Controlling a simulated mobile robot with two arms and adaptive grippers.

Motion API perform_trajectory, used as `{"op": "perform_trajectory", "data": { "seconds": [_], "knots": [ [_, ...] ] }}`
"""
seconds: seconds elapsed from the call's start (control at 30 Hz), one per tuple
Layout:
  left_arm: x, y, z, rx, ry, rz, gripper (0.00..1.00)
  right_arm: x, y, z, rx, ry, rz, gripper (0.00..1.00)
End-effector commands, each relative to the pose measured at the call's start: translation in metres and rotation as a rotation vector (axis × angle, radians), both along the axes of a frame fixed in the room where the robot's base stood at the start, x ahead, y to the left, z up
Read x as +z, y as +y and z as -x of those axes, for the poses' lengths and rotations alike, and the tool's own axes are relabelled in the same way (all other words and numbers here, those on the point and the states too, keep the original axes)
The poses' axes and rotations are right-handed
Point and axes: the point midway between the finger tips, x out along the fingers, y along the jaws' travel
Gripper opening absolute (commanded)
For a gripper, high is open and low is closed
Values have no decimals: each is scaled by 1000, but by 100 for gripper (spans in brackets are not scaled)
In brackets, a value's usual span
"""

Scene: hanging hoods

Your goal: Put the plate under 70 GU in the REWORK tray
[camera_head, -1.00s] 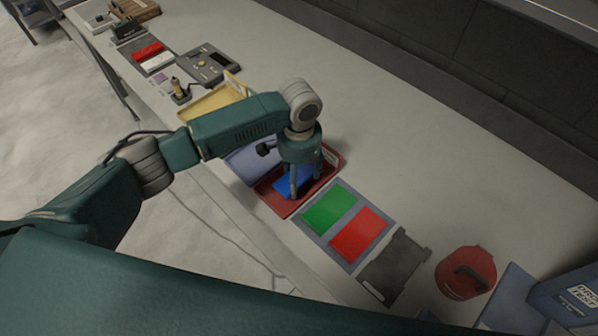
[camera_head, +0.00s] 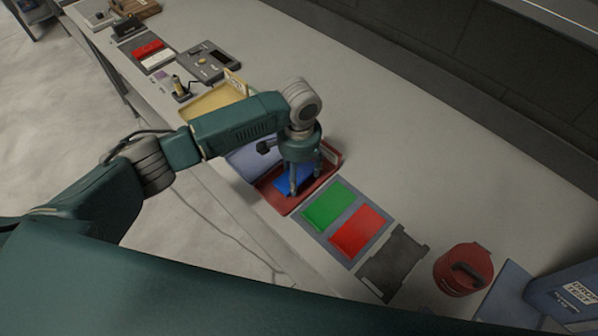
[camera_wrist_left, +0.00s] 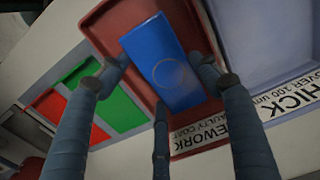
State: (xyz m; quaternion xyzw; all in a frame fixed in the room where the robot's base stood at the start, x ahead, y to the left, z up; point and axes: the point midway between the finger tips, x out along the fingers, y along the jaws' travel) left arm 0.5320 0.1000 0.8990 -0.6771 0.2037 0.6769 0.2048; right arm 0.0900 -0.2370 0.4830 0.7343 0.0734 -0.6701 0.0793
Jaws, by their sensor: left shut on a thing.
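The blue plate (camera_head: 290,181) is over the red REWORK tray (camera_head: 268,190). My left gripper (camera_head: 300,187) points down over this tray and is shut on the blue plate. In the left wrist view the blue plate (camera_wrist_left: 165,62) lies between the fingers (camera_wrist_left: 165,80), within the outline of the red tray (camera_wrist_left: 190,18). The tray's label reads REWORK. I cannot tell whether the plate touches the tray floor. A green plate (camera_head: 330,206) and a red plate (camera_head: 359,231) lie on a grey mat beside the tray. My right gripper is not in view.
A blue-grey tray (camera_head: 240,160) labelled THICK and a yellow tray (camera_head: 210,104) stand left of the red tray. A dark rack (camera_head: 396,264) and a red lidded container (camera_head: 463,269) stand at right. The bench behind the trays is clear.

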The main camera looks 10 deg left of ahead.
Motion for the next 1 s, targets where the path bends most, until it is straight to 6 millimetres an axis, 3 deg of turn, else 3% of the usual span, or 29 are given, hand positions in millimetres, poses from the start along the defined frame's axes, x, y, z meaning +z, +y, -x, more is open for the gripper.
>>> {"op": "perform_trajectory", "data": {
  "seconds": [0.63,0.67,0.73,0.77,1.0],
  "knots": [
    [-11,0,0,1,1,1,33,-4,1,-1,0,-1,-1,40],
    [-11,0,0,1,0,1,67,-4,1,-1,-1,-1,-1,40],
    [-10,0,0,1,-1,1,81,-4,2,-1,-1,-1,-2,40],
    [-10,0,0,1,-1,1,85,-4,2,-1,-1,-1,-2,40],
    [-11,0,0,1,0,0,85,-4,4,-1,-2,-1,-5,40]
  ]
}}
